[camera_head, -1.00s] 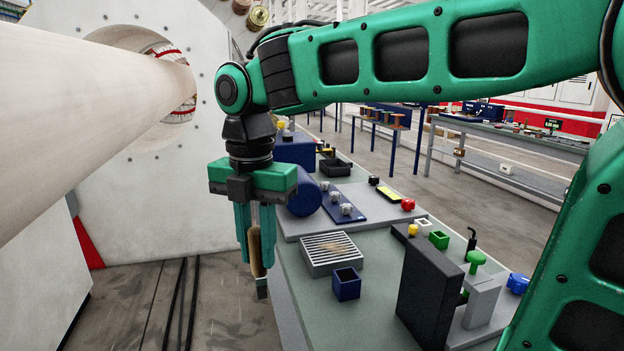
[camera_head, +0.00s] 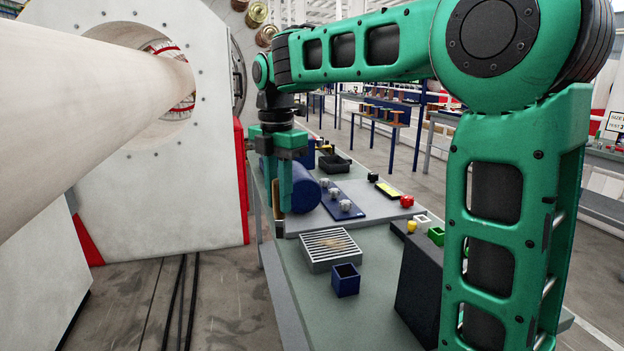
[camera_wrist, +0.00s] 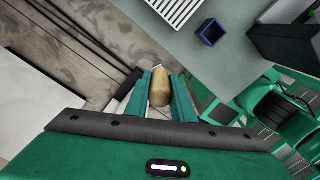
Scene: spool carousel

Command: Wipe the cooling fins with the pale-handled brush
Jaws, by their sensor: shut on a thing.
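The cooling fins (camera_head: 331,247) are a grey block with pale parallel ridges and a brownish smudge on top, on the bench in the middle of the head view. They also show at the top edge of the wrist view (camera_wrist: 178,10). My gripper (camera_head: 281,208) is shut on the pale-handled brush (camera_head: 276,201), whose handle points up along the fingers. The fingers hide part of it in the head view. In the wrist view, the tan handle (camera_wrist: 160,88) sits between the fingers. The brush is at the bench's left edge, apart from the fins, behind and left of them.
A blue open box (camera_head: 346,280) stands in front of the fins. A blue cylinder (camera_head: 304,190) lies close behind my gripper. A blue plate with knobs (camera_head: 341,205) and a red button (camera_head: 407,201) are farther back. A dark upright panel (camera_head: 417,290) stands at right.

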